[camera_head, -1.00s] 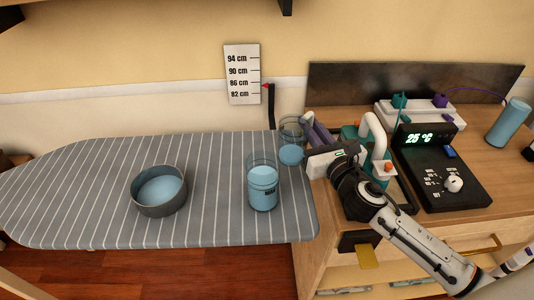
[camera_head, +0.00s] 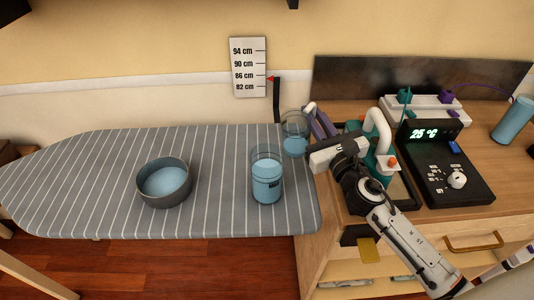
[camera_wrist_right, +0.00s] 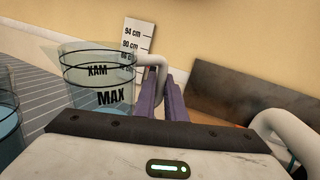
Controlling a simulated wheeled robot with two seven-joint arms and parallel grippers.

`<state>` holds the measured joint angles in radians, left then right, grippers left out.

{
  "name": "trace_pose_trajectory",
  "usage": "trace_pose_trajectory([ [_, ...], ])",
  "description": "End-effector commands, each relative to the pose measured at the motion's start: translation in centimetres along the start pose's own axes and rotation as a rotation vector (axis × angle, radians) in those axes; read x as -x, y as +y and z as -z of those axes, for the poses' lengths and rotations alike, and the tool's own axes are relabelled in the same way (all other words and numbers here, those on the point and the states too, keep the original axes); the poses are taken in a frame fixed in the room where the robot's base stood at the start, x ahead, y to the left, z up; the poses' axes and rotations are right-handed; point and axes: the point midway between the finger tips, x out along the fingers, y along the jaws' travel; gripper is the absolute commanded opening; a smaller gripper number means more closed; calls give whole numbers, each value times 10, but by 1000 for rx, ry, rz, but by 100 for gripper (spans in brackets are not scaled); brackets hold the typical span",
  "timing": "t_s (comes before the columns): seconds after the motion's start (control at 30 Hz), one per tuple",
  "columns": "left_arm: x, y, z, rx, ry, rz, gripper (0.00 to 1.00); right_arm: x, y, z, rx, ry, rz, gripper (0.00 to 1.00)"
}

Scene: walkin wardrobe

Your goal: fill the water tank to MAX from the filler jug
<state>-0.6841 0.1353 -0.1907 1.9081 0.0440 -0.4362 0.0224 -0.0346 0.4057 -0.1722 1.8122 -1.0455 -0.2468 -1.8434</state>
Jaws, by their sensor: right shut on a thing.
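A clear vessel holding blue water (camera_head: 267,183) stands on the ironing board and carries a small dark label; I take it to be the water tank. A second clear vessel (camera_head: 294,138), which I take to be the filler jug, is upright beside it near the board's right end, with a lower water level. My right gripper (camera_wrist_right: 165,98) is shut on a pale curved handle (camera_wrist_right: 150,61). In the right wrist view a clear vessel marked MAX (camera_wrist_right: 97,82) is left of the fingers; I cannot tell for certain which vessel it is. My left gripper is not in view.
A grey bowl of blue water (camera_head: 164,184) sits on the striped ironing board (camera_head: 90,180). Right of my arm are a teal iron with white handle (camera_head: 378,125) and a black panel reading 25 °C (camera_head: 460,185). A height scale (camera_head: 249,67) is behind.

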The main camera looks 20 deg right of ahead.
Motion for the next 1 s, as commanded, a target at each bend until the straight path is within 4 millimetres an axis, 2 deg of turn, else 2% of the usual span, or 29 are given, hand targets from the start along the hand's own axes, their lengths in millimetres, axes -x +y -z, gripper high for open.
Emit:
trace_pose_trajectory([
  [0.43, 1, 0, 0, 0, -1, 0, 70, 6, 9, -25, 158, -105, 0, 0],
  [0.5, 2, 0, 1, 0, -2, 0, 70, 9, 14, -48, 227, -153, -5, 0],
  [0.97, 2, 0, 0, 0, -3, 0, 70, 19, 29, -100, 409, -273, -1, 0],
  [1.0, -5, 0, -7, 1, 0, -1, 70, 20, 30, -93, 428, -283, -2, 0],
])
